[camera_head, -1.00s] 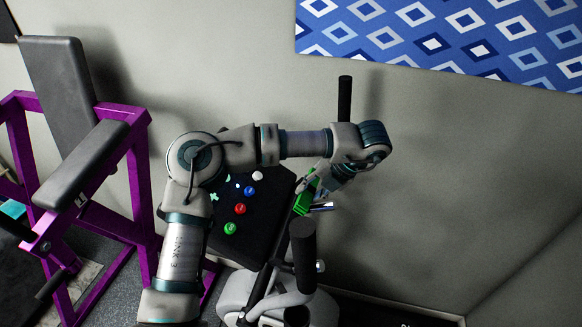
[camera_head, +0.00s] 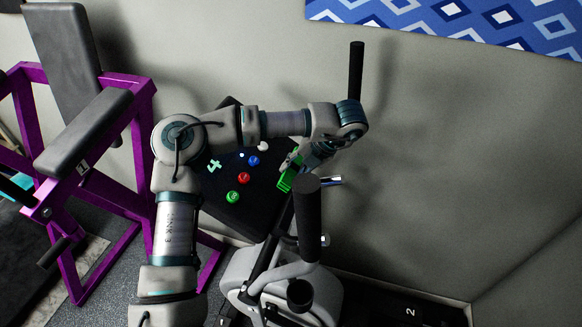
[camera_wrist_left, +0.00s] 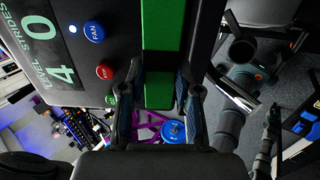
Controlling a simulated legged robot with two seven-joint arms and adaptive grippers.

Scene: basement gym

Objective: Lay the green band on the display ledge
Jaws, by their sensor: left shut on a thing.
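The green band (camera_head: 287,180) is held in my left gripper (camera_head: 294,164), at the right side of the dark console in the head view. In the left wrist view the band (camera_wrist_left: 163,45) runs as a broad green strip between the two fingers of my left gripper (camera_wrist_left: 160,78), which is shut on it. The black display console (camera_head: 262,190) has red, blue and green buttons and lit digits; its panel (camera_wrist_left: 105,25) is beside the band in the wrist view. I cannot tell whether the band touches the ledge. My right gripper is not in view.
A black upright handle (camera_head: 307,222) of the exercise machine stands close to the band, and another handle (camera_head: 356,70) rises behind my wrist. A purple-framed bench (camera_head: 85,125) is at the left. Bare grey wall (camera_head: 460,150) fills the right.

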